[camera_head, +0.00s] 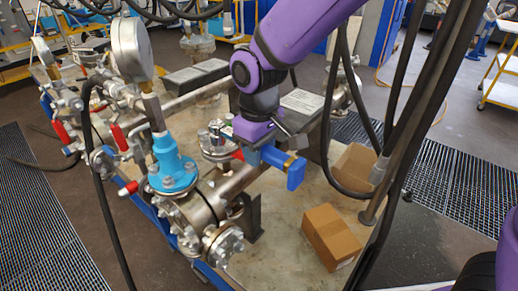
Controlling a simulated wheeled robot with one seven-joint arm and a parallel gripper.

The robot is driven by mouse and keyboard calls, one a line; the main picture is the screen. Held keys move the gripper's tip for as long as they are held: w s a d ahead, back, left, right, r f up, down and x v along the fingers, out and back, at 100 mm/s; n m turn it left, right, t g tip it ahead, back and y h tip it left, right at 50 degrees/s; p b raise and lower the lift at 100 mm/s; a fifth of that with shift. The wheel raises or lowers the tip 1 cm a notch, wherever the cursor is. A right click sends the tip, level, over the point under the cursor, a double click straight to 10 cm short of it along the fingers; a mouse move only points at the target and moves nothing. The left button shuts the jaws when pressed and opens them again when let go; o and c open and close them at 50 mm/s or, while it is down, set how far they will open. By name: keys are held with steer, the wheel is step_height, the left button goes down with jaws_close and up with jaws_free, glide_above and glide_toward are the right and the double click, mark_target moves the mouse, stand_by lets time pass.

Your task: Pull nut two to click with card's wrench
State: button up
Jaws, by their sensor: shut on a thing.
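My gripper (254,146) is at the end of the purple arm, in the middle of the view, over the flanged pipework. It is shut on a tool that looks like the wrench, with a blue end (290,171) sticking out to the lower right. The gripper hides much of the tool. A flange with upright studs and nuts (216,133) is just left of the gripper. I cannot tell whether the tool is seated on a nut or which nut is number two. No card can be read from here.
A pressure gauge (132,49) on a blue fitting (172,172) stands to the left. Red-handled valves (119,136) are further left. A cardboard box (330,236) lies on the bench at the lower right, with another carton (354,168) behind it. Black hoses hang at the right.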

steer(key=shift+f, duration=1.15)
steer(key=s+a+m, duration=0.4)
steer(key=a+m, duration=0.7)
stand_by(0.8)
